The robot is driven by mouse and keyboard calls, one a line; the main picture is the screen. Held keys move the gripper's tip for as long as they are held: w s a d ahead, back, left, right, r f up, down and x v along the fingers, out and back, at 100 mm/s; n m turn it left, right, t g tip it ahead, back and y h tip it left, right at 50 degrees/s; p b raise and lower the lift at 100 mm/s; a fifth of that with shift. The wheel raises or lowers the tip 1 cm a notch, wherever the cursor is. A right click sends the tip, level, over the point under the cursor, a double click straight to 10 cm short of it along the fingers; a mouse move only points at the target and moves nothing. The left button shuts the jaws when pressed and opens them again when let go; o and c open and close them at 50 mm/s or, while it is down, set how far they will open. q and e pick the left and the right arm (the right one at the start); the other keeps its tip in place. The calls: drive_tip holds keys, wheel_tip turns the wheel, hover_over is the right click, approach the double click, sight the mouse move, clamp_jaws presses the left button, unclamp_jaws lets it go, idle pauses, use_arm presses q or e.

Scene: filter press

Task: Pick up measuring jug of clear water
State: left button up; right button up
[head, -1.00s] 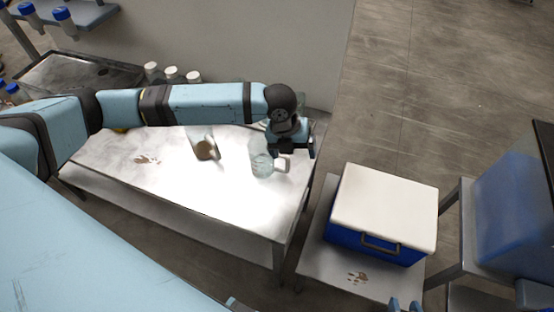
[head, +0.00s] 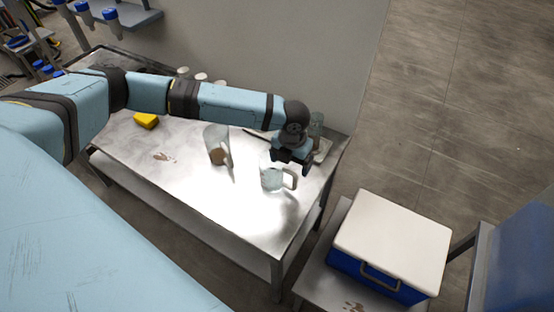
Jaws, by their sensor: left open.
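The measuring jug of clear water (head: 271,180) stands upright on the metal table (head: 185,178), its handle on the right side. My left gripper (head: 292,167) is open and hangs just above and behind the jug's handle side, covering part of its upper rim. I cannot tell whether it touches the jug. A second jug with brown contents (head: 217,148) stands to the left of the clear one. My right gripper does not show.
White-capped bottles (head: 201,78) stand at the back, partly behind my arm. A blue cooler with a white lid (head: 393,240) stands at the right. The front table area is clear.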

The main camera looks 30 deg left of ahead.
sight(290, 170)
use_arm(q)
drive_tip(key=shift+a+f+p, duration=0.1)
drive_tip(key=shift+f+p, duration=0.65)
drive_tip(key=shift+f, duration=2.45)
drive_tip(key=shift+c, duration=0.2)
drive_tip(key=c, duration=1.1)
drive_tip(key=shift+c, duration=0.4)
drive_tip(key=shift+r, duration=0.15)
